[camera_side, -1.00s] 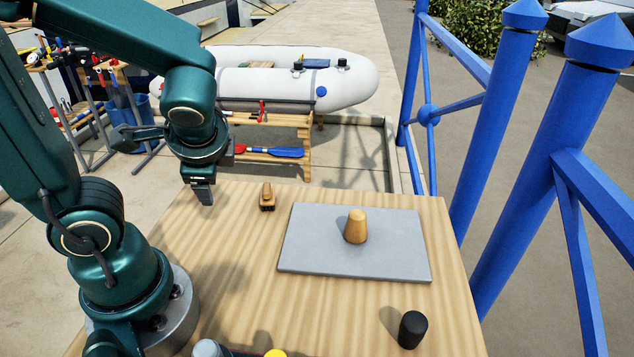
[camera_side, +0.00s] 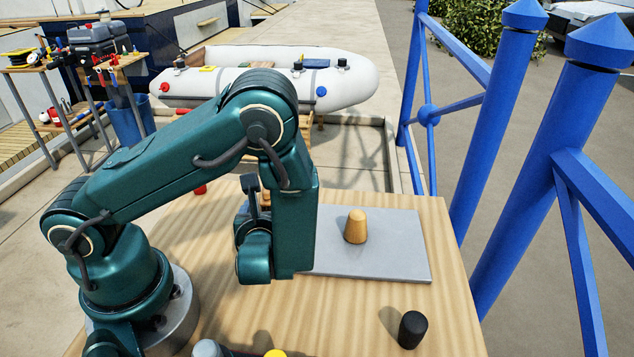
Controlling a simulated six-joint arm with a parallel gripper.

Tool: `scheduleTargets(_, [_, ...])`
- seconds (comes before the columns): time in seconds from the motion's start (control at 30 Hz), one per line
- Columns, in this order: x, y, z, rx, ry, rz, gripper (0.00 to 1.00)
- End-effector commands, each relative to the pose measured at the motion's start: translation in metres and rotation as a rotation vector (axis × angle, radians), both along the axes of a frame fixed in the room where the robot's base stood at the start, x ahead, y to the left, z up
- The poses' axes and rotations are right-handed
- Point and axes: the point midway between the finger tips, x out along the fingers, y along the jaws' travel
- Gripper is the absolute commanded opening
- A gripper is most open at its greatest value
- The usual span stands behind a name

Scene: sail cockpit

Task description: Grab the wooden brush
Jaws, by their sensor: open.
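The wooden brush (camera_side: 265,198) is almost wholly hidden behind my arm. Only a small brown sliver of it shows, near the table's far edge, left of the grey board. My arm is folded over the middle left of the table, and its wrist parts hang low in front of the brush. The fingers of my gripper are hidden behind the arm, so their distance from the brush cannot be seen.
A tapered wooden plug (camera_side: 356,227) stands on the grey board (camera_side: 400,262). A black cylinder (camera_side: 412,329) stands at the table's front right. Grey and yellow-topped items sit at the front edge. The wooden table (camera_side: 345,312) is clear between them. Blue railings (camera_side: 520,150) rise at the right.

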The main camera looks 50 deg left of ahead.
Motion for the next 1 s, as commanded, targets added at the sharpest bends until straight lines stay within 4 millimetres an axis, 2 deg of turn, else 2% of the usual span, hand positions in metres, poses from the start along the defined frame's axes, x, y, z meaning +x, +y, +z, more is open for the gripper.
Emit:
scheduleTargets(0.43, [0.020, 0.033, -0.017, -0.001, 0.002, 0.002, 0.72])
scheduleTargets(0.83, [0.024, 0.038, -0.019, -0.002, -0.001, -0.002, 0.72])
scheduleTargets(0.97, [0.024, 0.038, -0.019, -0.002, -0.001, -0.001, 0.23])
scheduleTargets(1.0, [0.024, 0.038, -0.019, -0.003, 0.000, -0.001, 0.07])
